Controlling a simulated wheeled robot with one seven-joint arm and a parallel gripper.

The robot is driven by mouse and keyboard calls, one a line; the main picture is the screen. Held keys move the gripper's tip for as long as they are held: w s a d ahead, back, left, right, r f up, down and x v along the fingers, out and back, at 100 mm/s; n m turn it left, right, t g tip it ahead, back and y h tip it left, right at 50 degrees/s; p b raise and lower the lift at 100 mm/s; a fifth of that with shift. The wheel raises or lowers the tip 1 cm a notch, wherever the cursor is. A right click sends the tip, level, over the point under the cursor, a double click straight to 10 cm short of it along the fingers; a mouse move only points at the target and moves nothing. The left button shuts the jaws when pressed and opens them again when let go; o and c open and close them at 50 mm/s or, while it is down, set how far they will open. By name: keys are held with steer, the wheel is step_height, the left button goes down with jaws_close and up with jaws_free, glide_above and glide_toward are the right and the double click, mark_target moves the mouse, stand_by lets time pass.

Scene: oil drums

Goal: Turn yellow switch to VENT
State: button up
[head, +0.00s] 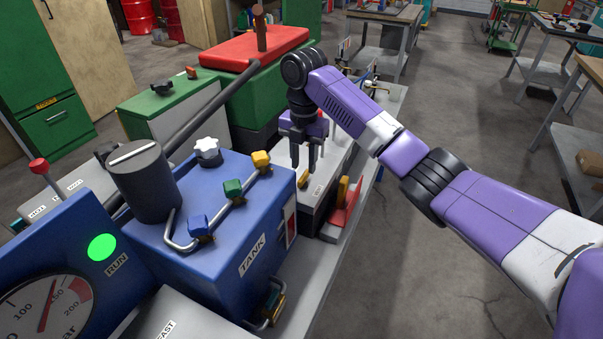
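A small yellow switch (303,180) sits on top of a pale box (325,165) behind the blue tank. A small label (317,190) lies beside it, too small to read, so I cannot tell its setting. My gripper (305,169) points down over this box. Its two dark fingers are apart with a gap between them and nothing held. The fingertips are close above the yellow switch; I cannot tell whether they touch it.
The blue tank (248,222) carries a bent pipe with blue, green and yellow blocks (261,160) and a white knob (207,148). A long dark bar (213,103) slants behind.

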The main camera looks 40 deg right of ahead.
mark_target(304, 175)
steer(key=shift+f, duration=2)
jaws_close()
